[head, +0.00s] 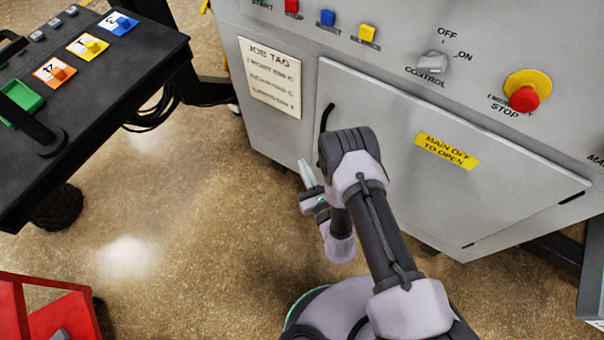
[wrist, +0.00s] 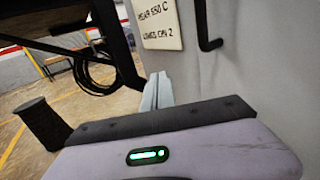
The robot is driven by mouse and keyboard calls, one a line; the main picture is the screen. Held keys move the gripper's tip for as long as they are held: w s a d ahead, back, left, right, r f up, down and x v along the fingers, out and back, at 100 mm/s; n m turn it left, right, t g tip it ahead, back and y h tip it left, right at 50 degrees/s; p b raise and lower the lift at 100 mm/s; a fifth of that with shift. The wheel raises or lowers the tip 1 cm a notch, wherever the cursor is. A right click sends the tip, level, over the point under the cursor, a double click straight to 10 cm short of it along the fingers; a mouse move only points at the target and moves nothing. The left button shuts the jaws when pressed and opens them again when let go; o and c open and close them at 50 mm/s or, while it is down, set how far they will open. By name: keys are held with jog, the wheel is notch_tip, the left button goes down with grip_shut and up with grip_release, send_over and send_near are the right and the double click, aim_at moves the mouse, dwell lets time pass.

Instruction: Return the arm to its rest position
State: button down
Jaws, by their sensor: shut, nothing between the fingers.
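My arm is bent in front of the grey furnace cabinet in the head view. My gripper (head: 305,172) points up and to the left, its pale fingers together and empty. In the wrist view my gripper (wrist: 158,90) also shows shut, with nothing between the fingers. It is beside the lower left part of the cabinet, left of the black door handle (head: 326,118). I cannot tell the exact gap to the cabinet. My arm hides part of the door (head: 460,205).
The cabinet panel has a control switch (head: 432,64) and an emergency stop (head: 524,98). A black cart (head: 110,95) with numbered blocks stands at left. A red object (head: 50,310) is at lower left. The floor between them is clear.

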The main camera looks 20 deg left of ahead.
jog(key=s+a+r+n+g+y, duration=0.1)
jog(key=a+r+n+g+y, duration=0.2)
jog(key=r, duration=0.5)
jog(key=a+r+n+g+y, duration=0.1)
jog(key=a+r+y, duration=0.1)
jog(key=a+r, duration=0.45)
jog(key=s+d+r+n+g+y, duration=0.1)
jog(key=s+r+n+g, duration=0.3)
jog(key=r, duration=0.5)
jog(key=s+d+r+n+g+y, duration=0.1)
jog(key=r+n+g, duration=0.5)
jog(key=r, duration=0.4)
jog(key=s+d+r+n+g+h, duration=0.25)
jog(key=s+d+n+h, duration=0.2)
jog(key=d, duration=0.25)
jog(key=s+d+r+n+g+h, duration=0.1)
jog(key=s+d+r+n+h, duration=0.2)
jog(key=s+d+r+h, duration=0.25)
jog(key=w+d+t+h, duration=0.2)
jog(key=d+t+h, duration=0.6)
jog(key=d, duration=1.5)
jog(key=t, duration=0.3)
jog(key=shift+w+d+p, duration=0.25)
jog(key=shift+w+p, duration=0.05)
jog(key=shift+p, duration=0.05)
